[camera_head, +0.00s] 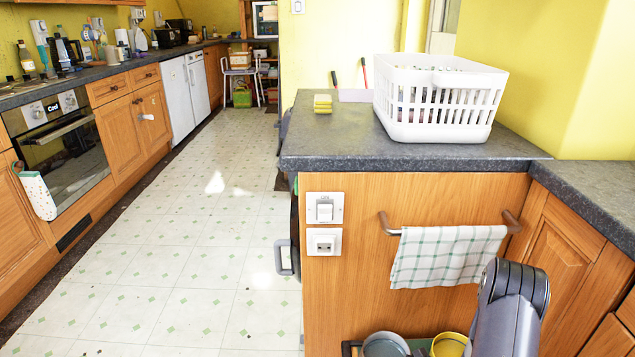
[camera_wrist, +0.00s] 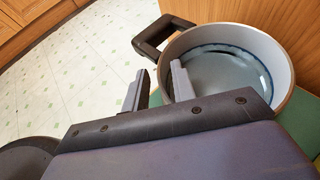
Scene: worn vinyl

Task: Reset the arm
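The pot's dark handle (camera_wrist: 158,33) lies beyond the fingertips. In the head view, part of my arm (camera_head: 508,310) rises at the lower right, in front of the wooden cabinet panel; the gripper is out of sight there.
The grey pot (camera_head: 385,345) and a yellow pot (camera_head: 449,346) stand low before the panel. A checked towel (camera_head: 445,256) hangs on a rail close to my arm. A white basket (camera_head: 440,100) and sponges (camera_head: 322,103) sit on the counter (camera_head: 345,140). The floor (camera_head: 170,270) at left is clear.

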